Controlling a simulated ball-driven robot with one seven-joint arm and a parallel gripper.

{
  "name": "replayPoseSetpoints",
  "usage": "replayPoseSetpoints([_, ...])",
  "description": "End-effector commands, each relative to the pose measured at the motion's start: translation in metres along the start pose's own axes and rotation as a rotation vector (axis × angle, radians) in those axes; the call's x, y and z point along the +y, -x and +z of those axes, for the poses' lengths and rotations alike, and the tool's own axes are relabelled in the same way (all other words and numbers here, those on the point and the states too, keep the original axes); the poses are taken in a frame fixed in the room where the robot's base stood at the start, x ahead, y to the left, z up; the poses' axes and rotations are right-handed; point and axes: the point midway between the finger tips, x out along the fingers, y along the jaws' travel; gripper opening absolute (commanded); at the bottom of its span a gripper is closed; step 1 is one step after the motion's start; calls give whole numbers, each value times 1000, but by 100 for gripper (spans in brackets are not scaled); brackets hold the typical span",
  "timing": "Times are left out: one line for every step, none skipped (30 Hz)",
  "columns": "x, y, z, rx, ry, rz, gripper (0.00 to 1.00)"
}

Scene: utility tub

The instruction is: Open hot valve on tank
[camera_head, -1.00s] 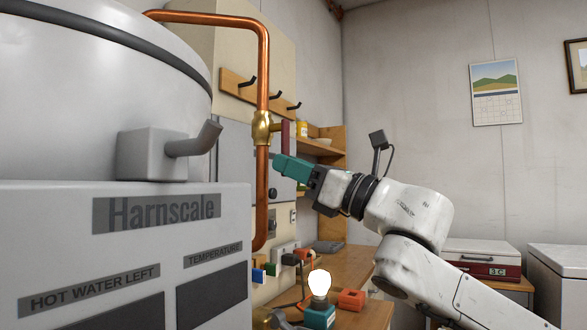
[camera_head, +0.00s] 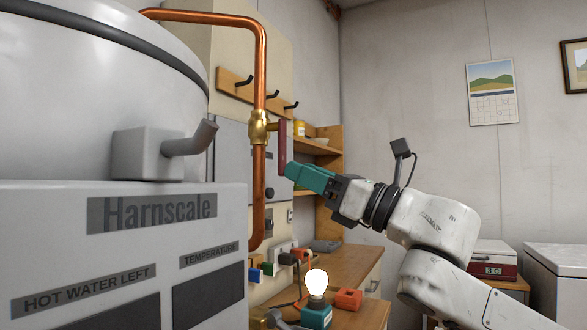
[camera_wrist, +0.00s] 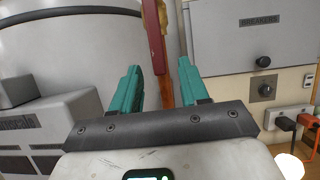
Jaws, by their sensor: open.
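The tank (camera_head: 60,90) is a large pale grey body at left in the head view, above a "Harnscale" panel. A copper pipe (camera_head: 259,190) runs down beside it with a brass valve (camera_head: 259,128). The valve's dark red lever (camera_head: 282,142) hangs upright to the right of the pipe. My gripper (camera_head: 290,171), with teal fingers, is open close to the lever's lower end. In the wrist view the lever (camera_wrist: 156,38) shows beyond and between the fingertips of my gripper (camera_wrist: 158,72). I cannot tell whether a finger touches it.
A grey breaker box (camera_wrist: 245,35) is on the wall behind the pipe. A wooden bench (camera_head: 345,270) below holds a lit bulb (camera_head: 317,283) and an orange block (camera_head: 348,299). A grey spout (camera_head: 190,140) juts from the tank. The air right of the lever is clear apart from my arm.

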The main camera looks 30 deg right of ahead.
Motion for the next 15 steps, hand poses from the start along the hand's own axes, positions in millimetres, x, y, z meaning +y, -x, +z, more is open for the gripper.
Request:
replayPoseSetpoints([-1, 12, 0, 0, 3, -3, 45])
replayPoseSetpoints([-1, 18, 0, 0, 2, -3, 45])
replayPoseSetpoints([-1, 25, 0, 1, 2, -3, 45])
replayPoseSetpoints([-2, 30, 0, 1, 3, -4, 45])
replayPoseSetpoints([-1, 36, 0, 1, 2, -3, 45])
replayPoseSetpoints([-1, 42, 0, 0, 2, -3, 45])
replayPoseSetpoints([-1, 47, 0, 1, 2, -3, 45])
replayPoseSetpoints([-1, 51, 0, 1, 2, -3, 45])
replayPoseSetpoints([-1, 56, -1, 1, 1, -2, 45])
replayPoseSetpoints([-1, 59, 0, 1, 1, -2, 45])
replayPoseSetpoints([-1, 62, 0, 0, 1, -2, 45])
replayPoseSetpoints([-1, 65, 0, 0, 2, -2, 45])
replayPoseSetpoints([-1, 67, 0, 1, 2, -2, 45])
replayPoseSetpoints([-1, 68, 0, 1, 2, -2, 45])
replayPoseSetpoints([0, 69, -1, 1, 1, -1, 45])
